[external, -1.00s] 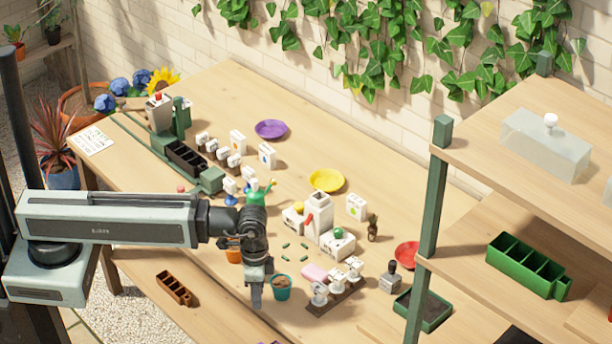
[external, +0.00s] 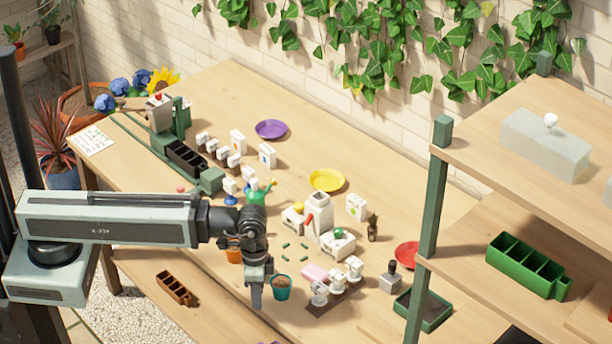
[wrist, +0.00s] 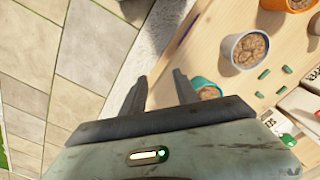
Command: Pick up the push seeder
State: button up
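My gripper (external: 257,298) points down over the front edge of the table, just left of a teal pot (external: 281,288) filled with brown material. In the wrist view my gripper (wrist: 161,88) has its two dark fingers apart, with nothing between them. The teal pot (wrist: 208,91) shows partly behind the right finger. I cannot tell for sure which thing is the push seeder. A small grey block with a dark knob (external: 390,280) stands at the right of the table, well apart from my gripper.
An orange pot (external: 234,256) is behind my wrist. A green tray (external: 436,309) and shelf post (external: 428,215) stand at right.

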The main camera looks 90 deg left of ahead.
jog(key=o, duration=0.4)
jog(key=shift+o, duration=0.2)
